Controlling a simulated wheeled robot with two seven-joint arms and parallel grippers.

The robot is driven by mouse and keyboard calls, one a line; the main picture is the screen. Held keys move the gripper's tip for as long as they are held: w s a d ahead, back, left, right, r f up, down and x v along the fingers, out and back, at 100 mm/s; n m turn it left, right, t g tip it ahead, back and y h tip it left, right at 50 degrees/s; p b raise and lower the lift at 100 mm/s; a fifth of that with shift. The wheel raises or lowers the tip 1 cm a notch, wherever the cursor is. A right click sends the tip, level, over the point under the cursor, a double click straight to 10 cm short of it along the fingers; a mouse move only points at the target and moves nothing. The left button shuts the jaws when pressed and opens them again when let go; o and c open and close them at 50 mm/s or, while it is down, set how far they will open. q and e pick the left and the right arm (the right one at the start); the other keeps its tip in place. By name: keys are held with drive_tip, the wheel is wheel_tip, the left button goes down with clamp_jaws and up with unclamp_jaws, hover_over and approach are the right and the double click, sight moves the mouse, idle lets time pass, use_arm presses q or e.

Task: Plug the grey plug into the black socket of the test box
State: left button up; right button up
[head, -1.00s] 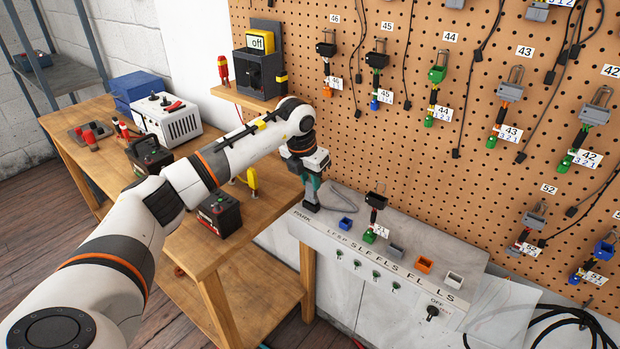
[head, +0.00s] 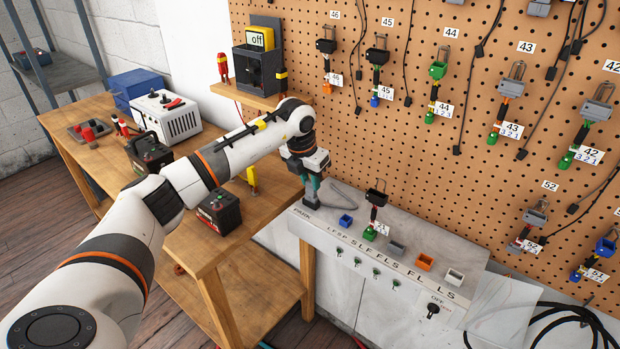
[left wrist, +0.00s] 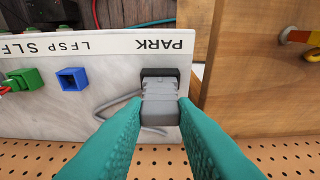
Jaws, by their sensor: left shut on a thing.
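The grey plug (left wrist: 161,98) is between the two teal fingers of my left gripper (left wrist: 163,105), which is shut on it. The black socket (left wrist: 160,73) shows as a dark rim just beyond the plug, by the PARK label of the test box (left wrist: 110,65). The plug lines up with this socket and looks in contact with it; how deep it sits cannot be told. In the head view my left gripper (head: 312,186) points down at the PARK end of the test box (head: 335,225). My right gripper is not in view.
Blue (head: 346,221), grey (head: 397,248), orange (head: 425,263) and white (head: 455,276) sockets line the box top. The pegboard (head: 420,130) with hanging leads rises behind; a wooden bench (head: 200,260) is at left.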

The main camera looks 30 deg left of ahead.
use_arm(q)
drive_tip(key=shift+f, duration=0.2)
idle(0.6)
drive_tip(key=o, duration=1)
drive_tip(key=shift+o, duration=0.2)
drive_tip(key=b+v, duration=0.1)
drive_tip(key=v, duration=1.1)
